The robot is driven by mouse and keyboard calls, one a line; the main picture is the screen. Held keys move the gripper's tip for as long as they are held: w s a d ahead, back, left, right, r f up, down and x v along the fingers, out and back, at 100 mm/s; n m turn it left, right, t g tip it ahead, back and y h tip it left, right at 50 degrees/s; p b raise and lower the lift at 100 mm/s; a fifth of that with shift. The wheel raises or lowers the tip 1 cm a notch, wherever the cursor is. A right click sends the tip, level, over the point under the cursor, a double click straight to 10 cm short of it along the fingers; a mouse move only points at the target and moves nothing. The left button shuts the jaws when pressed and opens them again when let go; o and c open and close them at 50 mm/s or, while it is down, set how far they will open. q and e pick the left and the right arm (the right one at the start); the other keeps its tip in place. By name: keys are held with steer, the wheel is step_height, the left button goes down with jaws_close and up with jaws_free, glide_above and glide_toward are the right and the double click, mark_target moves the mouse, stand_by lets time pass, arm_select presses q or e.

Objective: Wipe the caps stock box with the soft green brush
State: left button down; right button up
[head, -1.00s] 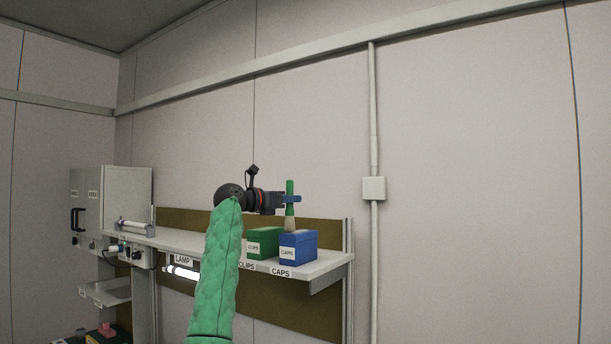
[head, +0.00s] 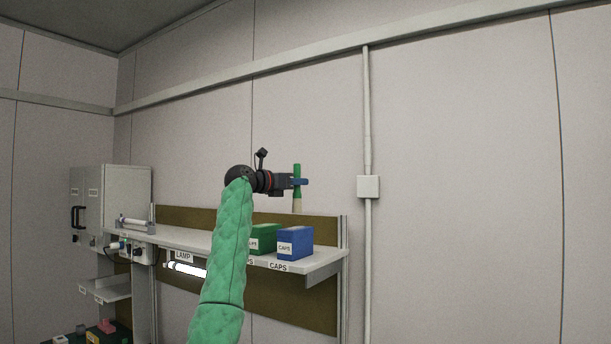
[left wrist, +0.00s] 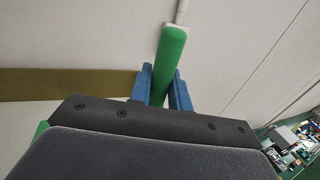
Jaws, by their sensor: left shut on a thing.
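The soft green brush (head: 297,171) stands upright in my left gripper (head: 299,182), which is shut on its green handle. Its pale bristle end points down, above and behind the blue caps stock box (head: 296,243). The brush tip appears clear of the box. The box stands on the shelf over the CAPS label. In the left wrist view the green handle (left wrist: 168,62) sits between the two blue fingers; the caps box does not show there. My right gripper is not in view.
A green box (head: 262,238) stands just left of the caps box. The shelf (head: 325,258) also has a LAMP label and a lit tube under it at the left. A grey cabinet (head: 120,205) is farther left. A conduit with a junction box (head: 368,187) runs up the wall at right.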

arm_select(q)
steer(key=shift+s+r, duration=0.15)
steer(key=shift+r, duration=0.4)
steer(key=shift+s+r, duration=0.15)
steer(key=shift+r, duration=0.6)
steer(key=shift+w+r, duration=0.1)
steer(key=shift+w, duration=0.1)
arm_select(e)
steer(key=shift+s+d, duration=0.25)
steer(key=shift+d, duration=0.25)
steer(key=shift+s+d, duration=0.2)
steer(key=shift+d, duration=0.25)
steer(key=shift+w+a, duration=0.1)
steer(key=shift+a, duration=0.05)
